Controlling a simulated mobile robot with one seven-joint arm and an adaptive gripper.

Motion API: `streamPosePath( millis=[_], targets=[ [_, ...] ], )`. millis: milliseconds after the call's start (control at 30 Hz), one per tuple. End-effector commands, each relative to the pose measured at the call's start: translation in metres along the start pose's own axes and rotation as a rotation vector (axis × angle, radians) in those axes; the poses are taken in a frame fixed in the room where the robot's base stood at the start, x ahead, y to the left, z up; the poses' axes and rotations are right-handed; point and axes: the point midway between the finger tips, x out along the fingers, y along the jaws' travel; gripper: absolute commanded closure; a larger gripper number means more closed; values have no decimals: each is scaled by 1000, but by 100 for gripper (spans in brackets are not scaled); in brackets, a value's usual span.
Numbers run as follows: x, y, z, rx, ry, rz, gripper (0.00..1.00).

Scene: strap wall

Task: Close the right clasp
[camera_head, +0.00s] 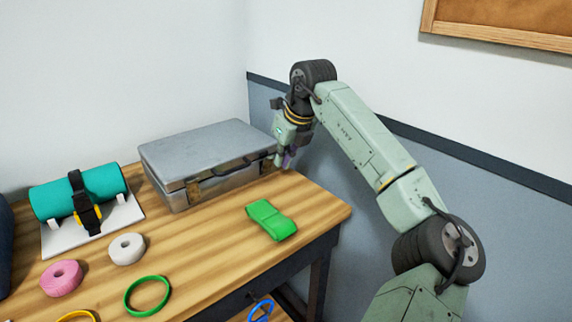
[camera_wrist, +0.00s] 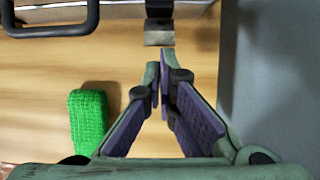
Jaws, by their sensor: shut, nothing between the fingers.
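A grey metal case (camera_head: 205,150) stands on the wooden table with its lid down. Its right clasp (camera_wrist: 158,32) shows at the top of the wrist view as a dark piece with a pale metal end, sticking out past the case's front edge. In the head view this clasp is largely hidden by my gripper (camera_head: 287,158). The left clasp (camera_head: 193,190) is on the case's front face. My gripper also shows in the wrist view (camera_wrist: 158,78), with its purple-padded fingers shut and empty. The fingertips are just short of the right clasp, with a small gap in the picture.
The case's dark handle (camera_wrist: 50,30) is left of the right clasp. A green folded strap (camera_head: 270,220) lies in front of the case. A teal roll (camera_head: 95,187) on a white stand, a white roll (camera_head: 127,248) and a pink roll (camera_head: 61,278) are left. A wall is close on the right.

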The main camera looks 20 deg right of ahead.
Motion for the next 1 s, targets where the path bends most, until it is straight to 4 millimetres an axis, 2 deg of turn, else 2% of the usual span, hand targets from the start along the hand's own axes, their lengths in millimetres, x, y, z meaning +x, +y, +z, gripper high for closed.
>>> streamPosePath(
  millis=[33, 267, 667, 1000],
  targets=[
    [-4, 0, 6, 0, 0, -2, 100],
    [-1, 0, 3, 0, 0, 0, 100],
    [-16, 0, 10, 0, 0, 0, 100],
    [-16, 0, 10, 0, 0, 0, 100]
  ],
)
